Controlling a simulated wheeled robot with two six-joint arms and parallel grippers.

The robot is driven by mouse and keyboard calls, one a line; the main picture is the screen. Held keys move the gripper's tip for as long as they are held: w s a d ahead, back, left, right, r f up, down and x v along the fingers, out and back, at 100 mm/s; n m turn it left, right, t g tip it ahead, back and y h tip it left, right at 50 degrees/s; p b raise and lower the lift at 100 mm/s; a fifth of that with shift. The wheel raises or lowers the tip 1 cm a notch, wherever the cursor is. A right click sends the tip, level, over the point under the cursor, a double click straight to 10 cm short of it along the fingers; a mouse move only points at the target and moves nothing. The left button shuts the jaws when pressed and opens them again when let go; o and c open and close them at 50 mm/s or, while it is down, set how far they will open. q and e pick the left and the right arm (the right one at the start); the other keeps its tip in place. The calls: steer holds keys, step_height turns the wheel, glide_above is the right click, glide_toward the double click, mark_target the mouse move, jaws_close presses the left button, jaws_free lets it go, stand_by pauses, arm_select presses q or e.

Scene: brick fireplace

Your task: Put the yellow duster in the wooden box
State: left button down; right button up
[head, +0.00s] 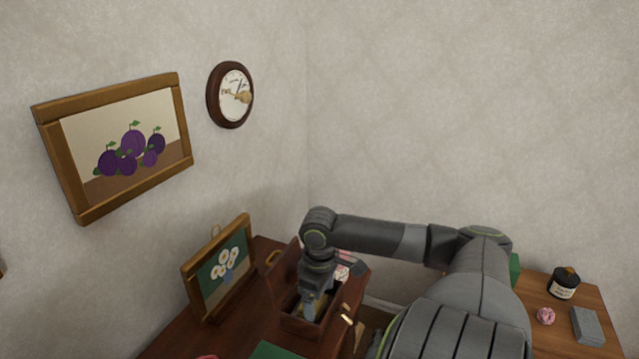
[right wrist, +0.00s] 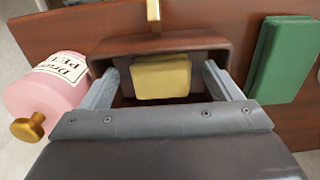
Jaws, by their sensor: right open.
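The wooden box (head: 286,275) stands open on the dark red-brown table in the head view, its lid raised. In the right wrist view the wooden box (right wrist: 200,42) lies right below my gripper. The yellow duster (right wrist: 160,78) shows inside the box, a soft yellow block shape. My right gripper (right wrist: 163,75) is open and empty, its two fingers apart on either side of the duster. In the head view my right gripper (head: 310,308) points down into the box and partly hides the contents. My left gripper is not in view.
A pink bottle (right wrist: 50,85) stands close to the box's left in the right wrist view, and a green book (right wrist: 284,58) lies to its right. A framed flower picture (head: 222,265) stands left of the box. A side table (head: 570,315) holds a dark jar (head: 564,283).

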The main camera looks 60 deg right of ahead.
mark_target(320, 304)
step_height(320, 304, up, 10)
steer(key=p, duration=0.2)
steer(key=shift+r, duration=0.2)
stand_by(0.6)
